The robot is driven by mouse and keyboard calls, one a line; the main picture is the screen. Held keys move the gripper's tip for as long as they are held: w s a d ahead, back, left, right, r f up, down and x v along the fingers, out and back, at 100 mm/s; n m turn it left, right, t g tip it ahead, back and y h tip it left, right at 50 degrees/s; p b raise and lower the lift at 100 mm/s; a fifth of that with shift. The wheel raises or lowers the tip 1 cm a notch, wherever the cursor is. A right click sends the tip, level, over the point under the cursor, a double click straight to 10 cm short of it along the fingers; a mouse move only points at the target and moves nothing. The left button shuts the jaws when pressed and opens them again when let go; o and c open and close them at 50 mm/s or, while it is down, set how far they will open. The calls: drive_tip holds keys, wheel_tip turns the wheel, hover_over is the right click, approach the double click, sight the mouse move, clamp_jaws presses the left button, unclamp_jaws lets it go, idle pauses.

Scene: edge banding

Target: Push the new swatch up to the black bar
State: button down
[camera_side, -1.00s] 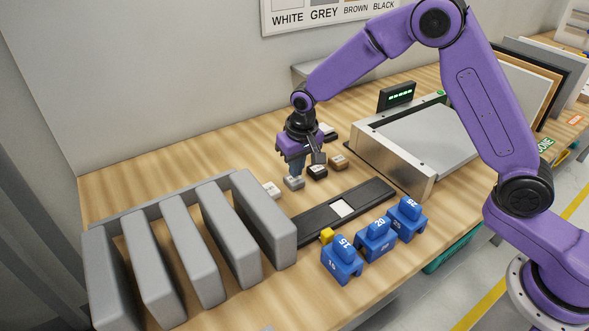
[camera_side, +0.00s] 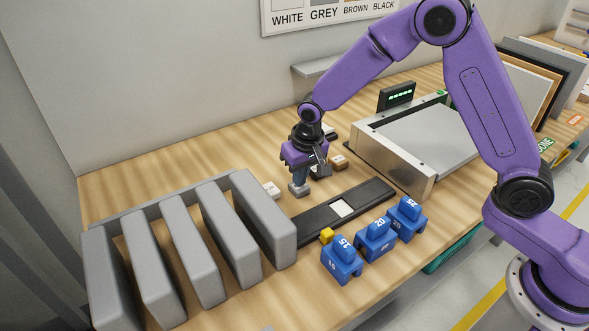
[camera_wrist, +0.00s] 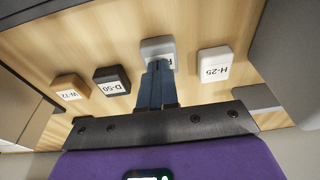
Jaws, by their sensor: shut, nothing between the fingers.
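A small grey swatch block (camera_side: 299,189) stands on the wood bench, behind the long black bar (camera_side: 372,195), with a strip of bare wood between them. My gripper (camera_side: 300,180) is shut and empty, its blue fingertips pointing down at the grey block. In the wrist view the fingertips (camera_wrist: 160,68) overlap the grey block (camera_wrist: 157,47) and hide part of its label. The touch looks close, but the exact contact is hidden.
A white block H-25 (camera_wrist: 213,63), a black block D-50 (camera_wrist: 111,80) and a brown block W-72 (camera_wrist: 70,87) stand beside the grey one. Upright grey panels (camera_side: 228,235) stand left, blue numbered blocks (camera_side: 376,241) in front, a metal-framed tray (camera_side: 395,165) right.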

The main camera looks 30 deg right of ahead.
drive_tip(key=shift+s+d+f, duration=0.1)
drive_tip(key=shift+s+f, duration=0.1)
drive_tip(key=shift+s, duration=1.2)
drive_tip(key=shift+s+d+f, duration=0.1)
drive_tip(key=shift+s+f, duration=0.1)
drive_tip(key=shift+s, duration=1.15)
drive_tip(key=shift+w+r, duration=0.1)
drive_tip(key=shift+r, duration=0.65)
drive_tip(key=s, duration=1.2)
drive_tip(key=shift+a+r, duration=0.1)
drive_tip(key=shift+r, duration=0.1)
wheel_tip(320, 180, up, 8)
